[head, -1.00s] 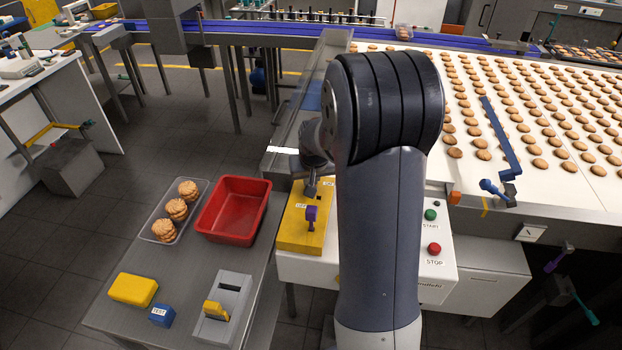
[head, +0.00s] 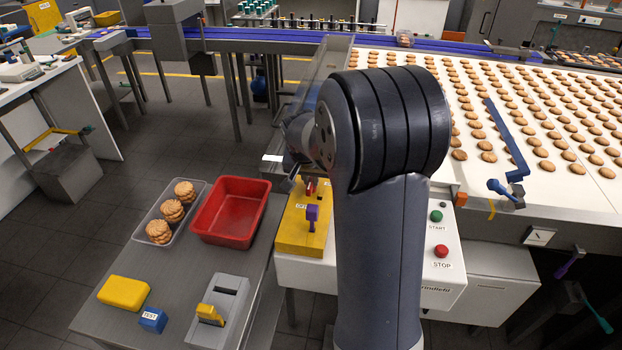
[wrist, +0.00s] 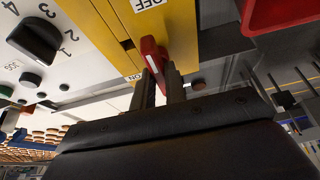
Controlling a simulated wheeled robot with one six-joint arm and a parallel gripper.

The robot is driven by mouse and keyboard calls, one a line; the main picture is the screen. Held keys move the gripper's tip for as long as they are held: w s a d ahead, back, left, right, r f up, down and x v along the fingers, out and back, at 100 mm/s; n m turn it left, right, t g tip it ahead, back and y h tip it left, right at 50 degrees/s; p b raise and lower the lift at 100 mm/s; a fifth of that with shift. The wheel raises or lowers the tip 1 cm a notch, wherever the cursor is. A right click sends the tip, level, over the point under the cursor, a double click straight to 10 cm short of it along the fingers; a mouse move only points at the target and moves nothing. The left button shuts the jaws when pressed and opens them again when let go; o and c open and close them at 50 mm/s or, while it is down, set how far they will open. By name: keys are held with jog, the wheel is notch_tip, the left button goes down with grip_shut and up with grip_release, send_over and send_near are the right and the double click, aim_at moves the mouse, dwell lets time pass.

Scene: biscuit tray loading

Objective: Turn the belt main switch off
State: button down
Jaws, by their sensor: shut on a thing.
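The belt main switch is a yellow box with a red lever (wrist: 152,56) in the wrist view. An OFF label (wrist: 150,3) is on the yellow face above the lever, and a partly hidden ON label (wrist: 136,75) is near my fingers. My gripper (wrist: 163,84) is shut on the red lever, with one finger on each side. The lever's lower part is hidden between the fingers. In the head view the yellow box (head: 294,238) stands left of my arm, with a bit of the red lever (head: 310,186) showing. My gripper is mostly hidden there.
A purple handle (head: 312,215) stands on the same yellow box. START (head: 436,216) and STOP (head: 441,251) buttons are right of my arm. A red bin (head: 205,232) is on the side table to the left. A numbered dial (wrist: 40,45) is close beside the switch.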

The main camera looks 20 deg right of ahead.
jog(key=c, duration=1.4)
grip_release()
jog(key=shift+c, duration=0.2)
jog(key=shift+r, duration=0.1)
jog(key=b+v, duration=0.1)
jog(key=v, duration=0.9)
jog(key=shift+s+r, duration=0.15)
jog(key=shift+r, duration=0.1)
jog(key=shift+a, duration=0.1)
jog(key=p+x, duration=0.1)
jog(key=x, duration=1)
jog(key=shift+r+n+p, duration=0.2)
jog(key=shift+n+p, duration=0.2)
jog(key=shift+p, duration=0.2)
jog(key=shift+f, duration=0.1)
jog(key=shift+f+b, duration=0.1)
jog(key=shift+b, duration=0.25)
